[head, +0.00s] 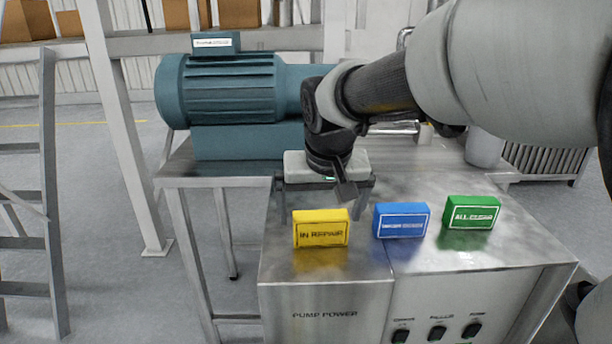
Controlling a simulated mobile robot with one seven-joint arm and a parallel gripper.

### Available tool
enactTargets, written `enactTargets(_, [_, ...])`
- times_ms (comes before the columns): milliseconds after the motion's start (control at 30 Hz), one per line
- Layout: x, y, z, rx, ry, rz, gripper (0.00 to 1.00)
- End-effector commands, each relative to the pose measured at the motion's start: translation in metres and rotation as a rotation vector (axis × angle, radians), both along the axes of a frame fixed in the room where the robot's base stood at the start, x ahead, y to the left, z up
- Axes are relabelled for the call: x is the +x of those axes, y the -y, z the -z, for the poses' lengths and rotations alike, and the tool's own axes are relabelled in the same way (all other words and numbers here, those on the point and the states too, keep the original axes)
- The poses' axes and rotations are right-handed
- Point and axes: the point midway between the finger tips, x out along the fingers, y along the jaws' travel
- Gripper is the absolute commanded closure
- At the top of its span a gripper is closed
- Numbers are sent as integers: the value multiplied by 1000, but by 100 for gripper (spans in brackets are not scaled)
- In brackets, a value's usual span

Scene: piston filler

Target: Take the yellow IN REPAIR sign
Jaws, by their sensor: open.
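The yellow IN REPAIR sign (320,229) is a small block standing upright near the front left of the steel cabinet top (345,262). My gripper (328,208) points down from my arm, just behind and above the sign. Its fingers are apart, one to the left and one to the right. It holds nothing that I can see.
A blue sign (401,220) and a green sign (472,212) stand to the right of the yellow one. A teal motor (230,90) sits behind on the left. The cabinet front has several black switches (437,333). A ladder (48,200) stands at the far left.

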Motion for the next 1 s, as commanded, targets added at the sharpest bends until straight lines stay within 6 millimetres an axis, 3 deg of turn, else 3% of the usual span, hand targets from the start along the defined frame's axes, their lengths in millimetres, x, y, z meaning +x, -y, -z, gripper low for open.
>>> enactTargets(200, [12, 2, 32, -1, -4, 0, 0])
enactTargets(533, [16, 2, 38, 0, -2, 0, 0])
enactTargets(767, [16, 2, 38, 0, -2, 0, 37])
enactTargets(1000, [16, 2, 36, 0, 0, 0, 38])
